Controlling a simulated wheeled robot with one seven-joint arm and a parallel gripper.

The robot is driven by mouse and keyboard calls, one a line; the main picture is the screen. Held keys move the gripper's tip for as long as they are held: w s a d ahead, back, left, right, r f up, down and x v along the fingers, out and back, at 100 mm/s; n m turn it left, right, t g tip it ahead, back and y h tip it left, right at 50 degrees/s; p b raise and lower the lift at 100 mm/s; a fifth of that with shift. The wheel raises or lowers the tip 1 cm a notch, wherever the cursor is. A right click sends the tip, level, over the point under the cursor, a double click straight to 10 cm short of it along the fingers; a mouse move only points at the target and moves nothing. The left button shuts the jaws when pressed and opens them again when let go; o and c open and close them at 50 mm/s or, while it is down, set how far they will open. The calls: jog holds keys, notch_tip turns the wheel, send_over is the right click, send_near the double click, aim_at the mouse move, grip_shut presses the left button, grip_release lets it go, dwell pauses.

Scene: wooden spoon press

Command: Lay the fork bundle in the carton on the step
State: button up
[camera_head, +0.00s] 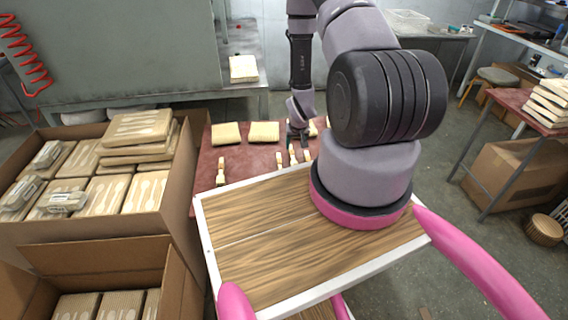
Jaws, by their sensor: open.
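Small pale wooden bundles lie on a dark red table (248,161). One bundle (221,171) lies alone at the left, and several more lie close together below my gripper (298,143). I cannot tell which of them holds forks. My gripper is open over the far right part of the table. It partly hides the bundles there, and I cannot tell whether it touches one. A large open carton (95,238) with packs of wooden cutlery stands at the left. A lower open carton (112,262) with similar packs stands in front of it. No step is clearly visible.
Two flat pale stacks (263,132) lie at the table's far side. A grey press (110,50) stands behind. A side table (520,106) with stacked boards stands at the right. Floor (425,190) is free between the tables.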

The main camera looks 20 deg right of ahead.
aim_at(293, 157)
jog(key=x, duration=1)
jog(key=shift+s+a+f, duration=0.1)
jog(key=shift+f, duration=0.35)
grip_shut()
